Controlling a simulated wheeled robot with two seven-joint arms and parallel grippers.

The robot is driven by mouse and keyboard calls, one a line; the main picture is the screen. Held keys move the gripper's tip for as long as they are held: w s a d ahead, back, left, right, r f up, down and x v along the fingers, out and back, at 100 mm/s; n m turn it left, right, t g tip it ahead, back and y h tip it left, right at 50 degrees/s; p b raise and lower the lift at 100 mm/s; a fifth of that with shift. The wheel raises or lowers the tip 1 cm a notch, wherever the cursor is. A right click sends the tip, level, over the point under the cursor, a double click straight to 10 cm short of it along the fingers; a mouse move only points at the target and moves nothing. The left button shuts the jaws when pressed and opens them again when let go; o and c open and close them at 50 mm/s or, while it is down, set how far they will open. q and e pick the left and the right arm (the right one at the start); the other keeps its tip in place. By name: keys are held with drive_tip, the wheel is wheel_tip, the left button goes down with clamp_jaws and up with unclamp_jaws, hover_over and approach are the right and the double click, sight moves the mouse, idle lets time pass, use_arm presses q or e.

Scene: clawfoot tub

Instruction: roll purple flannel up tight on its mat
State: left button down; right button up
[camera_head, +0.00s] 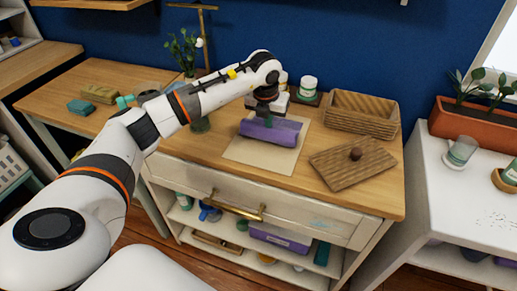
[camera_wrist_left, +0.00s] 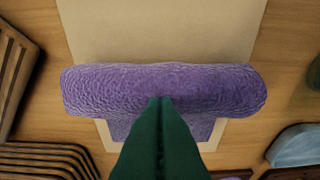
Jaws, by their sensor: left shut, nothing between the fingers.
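The purple flannel (camera_head: 283,133) lies on its beige mat (camera_head: 255,158) on the wooden cabinet top. In the left wrist view the flannel (camera_wrist_left: 215,90) is partly a thick roll across the mat (camera_wrist_left: 160,35), and a narrower flat part shows on the gripper's side of the roll. My left gripper (camera_head: 268,124) is over the flannel in the head view. Its dark green fingers (camera_wrist_left: 160,100) are shut and empty, their tips at the near side of the roll; I cannot tell whether they touch it. My right gripper is in neither view.
A woven basket (camera_head: 385,124) stands right of the mat, with its lid (camera_head: 350,170) lying flat in front. A lidded jar (camera_head: 308,88) stands behind the mat. A planter (camera_head: 475,125) is on the white unit at right. The front of the cabinet top is clear.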

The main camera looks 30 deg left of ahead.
use_arm(q)
drive_tip(key=shift+w+a+f+b, duration=0.15)
drive_tip(key=shift+w+f+b, duration=0.05)
drive_tip(key=shift+w, duration=0.4)
drive_tip(key=shift+w+a+f+b, duration=0.1)
drive_tip(key=shift+w+f+b, duration=0.05)
drive_tip(key=shift+w, duration=0.45)
idle(2.6)
drive_tip(key=shift+r, duration=0.15)
drive_tip(key=shift+w+a+r+p, duration=0.1)
drive_tip(key=shift+w+r+p, duration=0.1)
drive_tip(key=shift+r+p, duration=0.4)
drive_tip(key=shift+r, duration=0.1)
drive_tip(key=shift+s, duration=0.1)
drive_tip(key=shift+s+d+r, duration=0.1)
drive_tip(key=shift+s+d, duration=0.1)
drive_tip(key=shift+s, duration=0.5)
drive_tip(key=shift+s+d, duration=0.2)
drive_tip(key=shift+s, duration=0.5)
drive_tip(key=shift+f+b, duration=0.4)
drive_tip(key=shift+f, duration=0.4)
drive_tip(key=shift+w, duration=0.3)
idle(0.8)
